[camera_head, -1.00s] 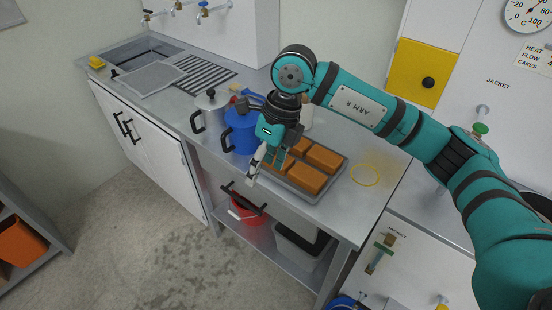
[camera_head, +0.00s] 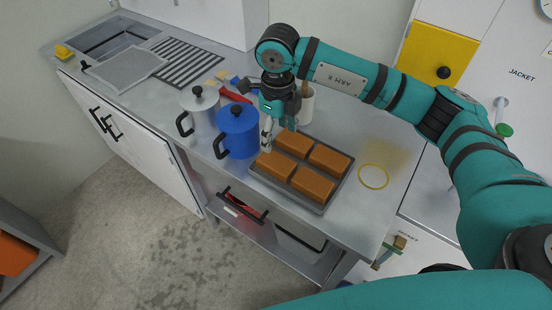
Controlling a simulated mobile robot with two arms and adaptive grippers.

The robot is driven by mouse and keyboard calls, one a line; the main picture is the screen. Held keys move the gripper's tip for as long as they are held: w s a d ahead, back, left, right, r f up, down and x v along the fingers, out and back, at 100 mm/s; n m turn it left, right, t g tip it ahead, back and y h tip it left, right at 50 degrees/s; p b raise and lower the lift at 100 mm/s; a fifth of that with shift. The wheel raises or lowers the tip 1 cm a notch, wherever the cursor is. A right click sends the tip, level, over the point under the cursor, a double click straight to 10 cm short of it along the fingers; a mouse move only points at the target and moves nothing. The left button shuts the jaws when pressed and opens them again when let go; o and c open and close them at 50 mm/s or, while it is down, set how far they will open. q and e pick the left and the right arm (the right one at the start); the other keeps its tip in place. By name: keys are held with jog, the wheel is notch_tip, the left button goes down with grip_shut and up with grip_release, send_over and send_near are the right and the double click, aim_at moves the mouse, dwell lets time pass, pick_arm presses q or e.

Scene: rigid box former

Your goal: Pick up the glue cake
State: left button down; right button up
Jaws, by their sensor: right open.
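Several orange-brown glue cakes lie in a grey tray (camera_head: 318,209) on the metal counter. One cake (camera_head: 275,165) is at the tray's left corner, one (camera_head: 294,143) at the back, one (camera_head: 329,159) at the right and one (camera_head: 312,185) at the front. My right gripper (camera_head: 277,138) is open and empty, pointing down near the tray's back left edge, close to the left and back cakes. I cannot tell its exact height above them. My left gripper is not in view.
A blue pot (camera_head: 237,132) and a silver pot (camera_head: 201,111) stand left of the tray, close to my gripper. A white container (camera_head: 306,106) stands behind it. A yellow ring (camera_head: 373,177) lies to the right. A sink (camera_head: 105,38) is at the far left.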

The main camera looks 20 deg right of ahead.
jog(key=p, duration=0.1)
send_over(277, 169)
notch_tip(277, 169, down, 5)
jog(key=shift+f, duration=0.1)
notch_tip(277, 169, down, 3)
jog(key=shift+r+p, duration=0.15)
jog(key=shift+p, duration=0.7)
notch_tip(277, 169, down, 4)
jog(key=shift+r+p, duration=0.25)
jog(key=shift+p, duration=0.35)
jog(key=shift+f, duration=0.2)
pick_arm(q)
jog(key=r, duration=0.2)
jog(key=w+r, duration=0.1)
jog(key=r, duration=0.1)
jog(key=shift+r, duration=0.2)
pick_arm(e)
jog(key=shift+w, duration=0.1)
jog(key=c, duration=1.2)
jog(key=shift+o, duration=0.2)
jog(key=shift+r, duration=0.1)
